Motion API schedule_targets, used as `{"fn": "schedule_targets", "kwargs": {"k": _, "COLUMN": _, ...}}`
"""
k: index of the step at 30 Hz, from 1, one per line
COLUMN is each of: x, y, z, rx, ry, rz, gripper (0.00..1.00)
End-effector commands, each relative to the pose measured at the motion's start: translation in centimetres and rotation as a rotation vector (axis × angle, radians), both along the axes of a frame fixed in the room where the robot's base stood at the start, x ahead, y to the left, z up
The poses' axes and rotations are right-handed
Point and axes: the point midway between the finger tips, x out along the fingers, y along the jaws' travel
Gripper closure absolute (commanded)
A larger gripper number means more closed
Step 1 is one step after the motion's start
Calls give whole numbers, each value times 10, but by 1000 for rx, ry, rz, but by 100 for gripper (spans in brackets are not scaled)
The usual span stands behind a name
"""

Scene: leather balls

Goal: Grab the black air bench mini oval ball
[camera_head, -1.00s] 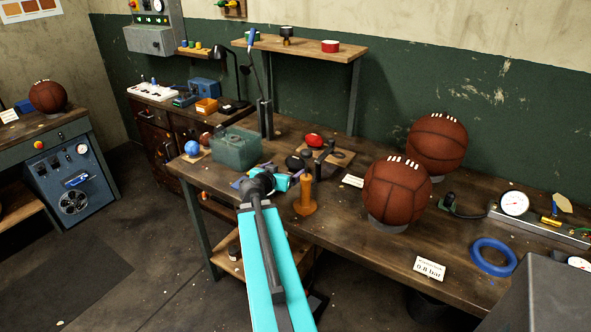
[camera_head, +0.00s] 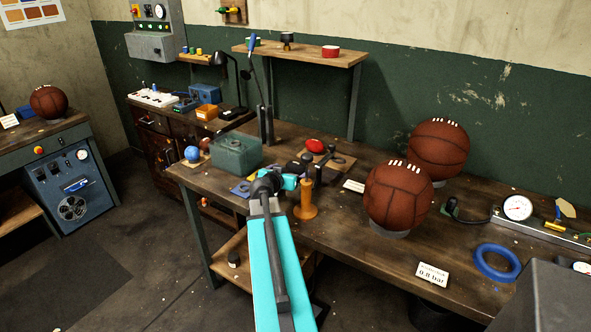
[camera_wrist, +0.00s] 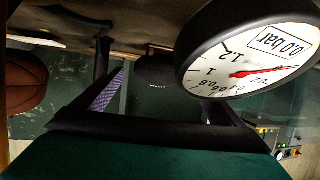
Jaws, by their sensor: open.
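The black mini oval ball (camera_wrist: 157,72) shows in the wrist view, dark with pale lacing, between and beyond the finger pads of my gripper (camera_wrist: 165,92). The gripper is open, with nothing between its pads. In the head view the black ball (camera_head: 295,168) is on the bench, partly hidden behind the end of my arm. The wrist view appears upside down, with the bench along the top.
A pressure gauge (camera_wrist: 250,48) looms close in the wrist view. A red oval ball (camera_head: 316,146), green box (camera_head: 237,152), orange wooden-looking post (camera_head: 306,198) and dark clamp-like stand (camera_head: 325,165) crowd the area. Two brown balls (camera_head: 398,195) (camera_head: 438,148) stand to the right.

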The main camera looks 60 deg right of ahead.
Motion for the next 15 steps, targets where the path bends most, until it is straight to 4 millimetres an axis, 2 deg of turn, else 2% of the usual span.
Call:
{"fn": "schedule_targets", "kwargs": {"k": 3, "x": 1, "y": -5, "z": -2, "rx": 0, "ry": 0, "rz": 0, "gripper": 9}}
{"fn": "schedule_targets", "kwargs": {"k": 15, "x": 1, "y": -7, "z": -3, "rx": 0, "ry": 0, "rz": -1, "gripper": 9}}
